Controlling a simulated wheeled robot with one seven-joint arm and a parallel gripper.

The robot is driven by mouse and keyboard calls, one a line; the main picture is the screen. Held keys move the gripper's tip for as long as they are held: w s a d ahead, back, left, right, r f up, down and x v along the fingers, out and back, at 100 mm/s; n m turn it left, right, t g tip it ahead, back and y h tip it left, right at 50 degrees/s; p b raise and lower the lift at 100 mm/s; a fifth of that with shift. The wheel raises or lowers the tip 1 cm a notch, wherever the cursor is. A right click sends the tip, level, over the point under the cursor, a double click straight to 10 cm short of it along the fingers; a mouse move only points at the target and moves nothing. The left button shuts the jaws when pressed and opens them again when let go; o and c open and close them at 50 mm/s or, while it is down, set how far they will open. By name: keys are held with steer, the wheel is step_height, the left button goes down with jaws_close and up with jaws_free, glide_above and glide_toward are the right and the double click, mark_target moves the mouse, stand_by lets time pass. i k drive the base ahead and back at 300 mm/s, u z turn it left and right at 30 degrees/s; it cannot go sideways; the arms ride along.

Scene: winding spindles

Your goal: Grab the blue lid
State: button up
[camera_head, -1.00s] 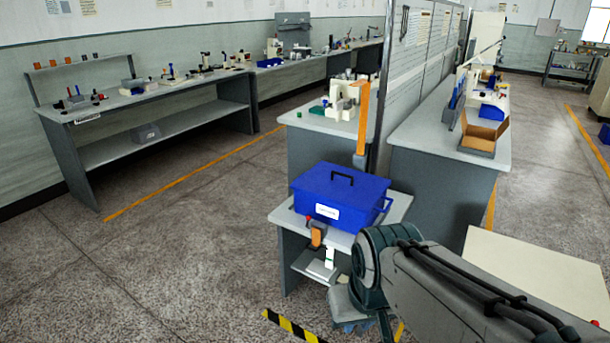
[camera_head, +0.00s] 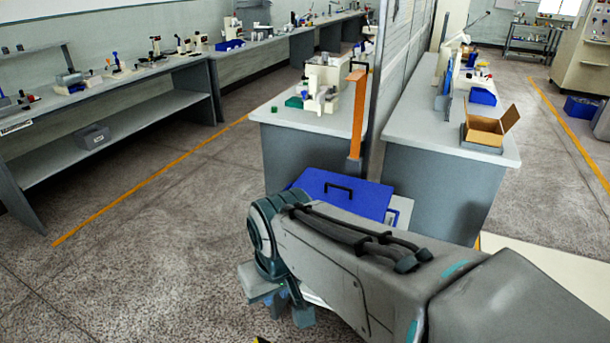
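The blue lid (camera_head: 368,198) with its black handle tops a blue box on a small grey stand in the middle of the view. My arm passes in front and hides the box's front and most of the stand. A pale corner of the stand (camera_head: 401,205) shows at the right. My gripper (camera_head: 281,304) hangs at the wrist, in front of and lower left of the lid in the picture. It looks apart from the lid. The gripper is small and partly covered, so its opening is unclear, and I see nothing held in it.
A grey bench (camera_head: 320,122) with an orange upright post (camera_head: 358,115) stands just behind the lid. Another bench (camera_head: 435,140) with an open cardboard box (camera_head: 486,128) is to the right. A long workbench (camera_head: 125,85) runs along the left wall. The floor at left is clear.

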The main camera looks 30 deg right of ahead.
mark_target(369, 200)
steer(key=z, duration=0.55)
steer(key=i, duration=0.8)
steer(key=z, duration=0.95)
steer(key=i, duration=0.25)
steer(key=z, duration=0.2)
